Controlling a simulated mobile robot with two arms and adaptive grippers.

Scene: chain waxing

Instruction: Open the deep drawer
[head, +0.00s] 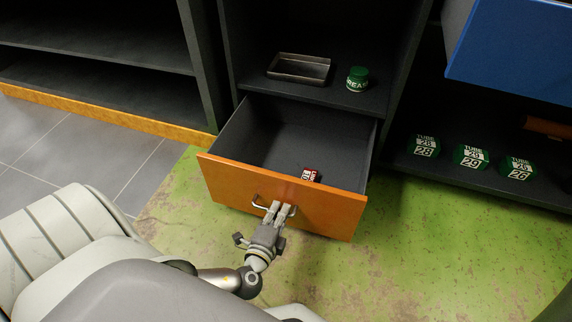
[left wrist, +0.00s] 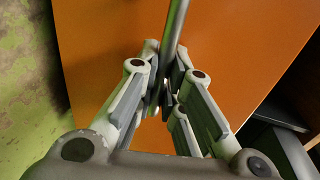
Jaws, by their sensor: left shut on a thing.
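The deep drawer (head: 224,183) has an orange front and dark grey inner walls. It stands pulled out of the dark cabinet in the head view, with its inside open to view. A small red and white box (head: 310,175) lies in it near the front. My left gripper (head: 280,209) is at the drawer front, shut on the metal bar handle (head: 260,203). In the left wrist view the handle (left wrist: 175,28) runs between the fingers (left wrist: 166,80), in front of the orange panel (left wrist: 235,40). My right gripper is in neither view.
A metal tray (head: 299,69) and a green jar (head: 357,79) stand on the shelf above the drawer. Several green tube boxes (head: 471,157) sit on a low shelf at right. A blue drawer (head: 515,50) juts out at upper right. Green worn floor (head: 420,240) is clear at right.

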